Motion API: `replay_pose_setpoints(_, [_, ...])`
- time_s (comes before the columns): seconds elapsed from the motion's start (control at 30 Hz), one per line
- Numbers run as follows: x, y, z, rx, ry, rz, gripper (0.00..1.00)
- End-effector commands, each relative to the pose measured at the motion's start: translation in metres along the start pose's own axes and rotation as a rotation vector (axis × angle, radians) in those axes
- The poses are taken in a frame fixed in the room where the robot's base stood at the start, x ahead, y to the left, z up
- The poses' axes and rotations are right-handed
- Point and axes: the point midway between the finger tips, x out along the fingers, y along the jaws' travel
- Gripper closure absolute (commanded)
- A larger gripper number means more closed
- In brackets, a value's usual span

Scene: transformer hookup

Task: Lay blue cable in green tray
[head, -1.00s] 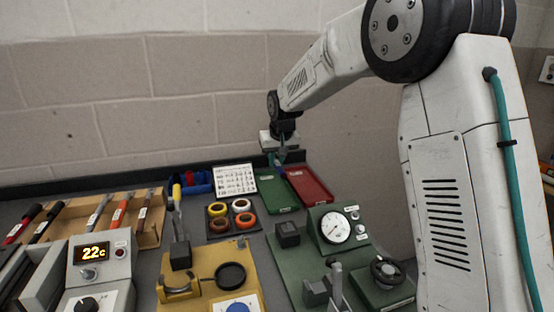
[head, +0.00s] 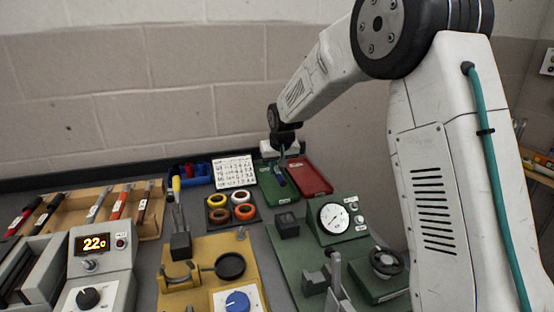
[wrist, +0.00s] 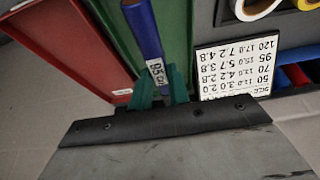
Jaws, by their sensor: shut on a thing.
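The blue cable (wrist: 142,30) carries a white label and is held between the teal fingers of my gripper (wrist: 158,88) in the wrist view. The green tray (wrist: 178,35) lies behind the cable in that view. In the head view my gripper (head: 281,160) hangs over the green tray (head: 284,198), and the cable (head: 281,181) shows as a small dark blue piece at the fingers. I cannot tell whether the cable touches the tray floor.
A red tray (head: 310,178) stands just right of the green tray. A white number chart (head: 234,172), a blue bin (head: 190,174) and a holder of coloured rings (head: 231,208) lie to the left. A green gauge panel (head: 334,217) is in front.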

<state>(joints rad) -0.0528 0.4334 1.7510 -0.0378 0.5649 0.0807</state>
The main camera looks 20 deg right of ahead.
Motion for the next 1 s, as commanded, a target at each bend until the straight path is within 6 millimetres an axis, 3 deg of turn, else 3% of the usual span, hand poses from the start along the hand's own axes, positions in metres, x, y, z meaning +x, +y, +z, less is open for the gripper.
replay_pose_setpoints(0.43, [0.037,0.0,0.015,0.0,0.0,0.0,1.0])
replay_pose_setpoints(1.0, [0.043,0.0,0.018,0.0,0.001,0.0,1.0])
